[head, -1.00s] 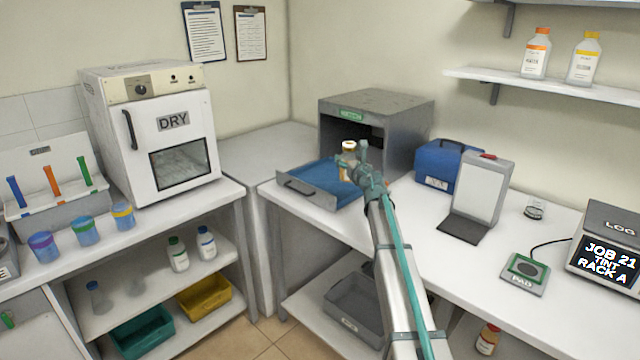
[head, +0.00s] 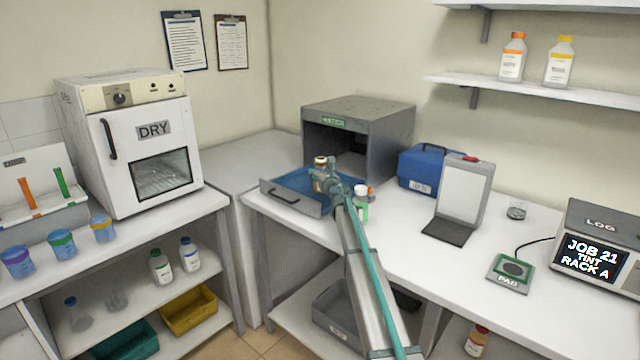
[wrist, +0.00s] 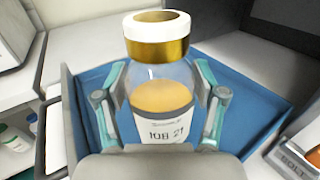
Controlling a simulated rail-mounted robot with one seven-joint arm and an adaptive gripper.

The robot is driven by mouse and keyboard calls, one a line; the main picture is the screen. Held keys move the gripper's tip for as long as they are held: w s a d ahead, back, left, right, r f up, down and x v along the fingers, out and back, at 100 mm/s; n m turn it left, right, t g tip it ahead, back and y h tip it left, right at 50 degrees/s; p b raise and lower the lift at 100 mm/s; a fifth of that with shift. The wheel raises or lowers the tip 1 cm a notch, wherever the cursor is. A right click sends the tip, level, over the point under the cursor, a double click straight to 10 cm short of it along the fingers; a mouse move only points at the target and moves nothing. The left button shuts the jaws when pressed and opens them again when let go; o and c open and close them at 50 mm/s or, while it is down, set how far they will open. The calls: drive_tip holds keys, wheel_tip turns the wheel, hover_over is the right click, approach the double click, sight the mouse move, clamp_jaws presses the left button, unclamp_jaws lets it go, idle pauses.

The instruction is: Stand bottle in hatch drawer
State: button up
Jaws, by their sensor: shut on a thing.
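My gripper (head: 333,184) is shut on a clear bottle (head: 320,172) with a white and gold cap. In the wrist view the bottle (wrist: 160,85) is upright between the two fingers (wrist: 163,100), with amber contents and a label reading "JOB 21". The bottle is over the blue hatch drawer (head: 283,186), which is pulled out of the grey hatch box (head: 385,135). The drawer's blue floor (wrist: 90,78) surrounds the bottle in the wrist view. I cannot tell whether the bottle's base touches the drawer floor.
A green-capped white bottle (head: 361,206) and an orange-capped one (head: 371,192) stand by the arm, right of the drawer. The oven marked DRY (head: 150,150) is left, on a separate bench.

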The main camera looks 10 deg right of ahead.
drive_tip(key=shift+w+f, duration=0.25)
drive_tip(key=shift+w, duration=0.05)
drive_tip(key=shift+w+f+b, duration=0.1)
drive_tip(key=shift+f+b, duration=0.25)
drive_tip(key=shift+f, duration=1.35)
drive_tip(key=shift+f, duration=0.1)
drive_tip(key=o, duration=1.7)
drive_tip(key=s, duration=0.4)
drive_tip(key=s+d+b, duration=0.1)
drive_tip(key=s, duration=0.3)
drive_tip(key=s+d, duration=0.1)
drive_tip(key=s, duration=0.3)
drive_tip(key=shift+w+a+b, duration=0.1)
drive_tip(key=shift+b, duration=0.2)
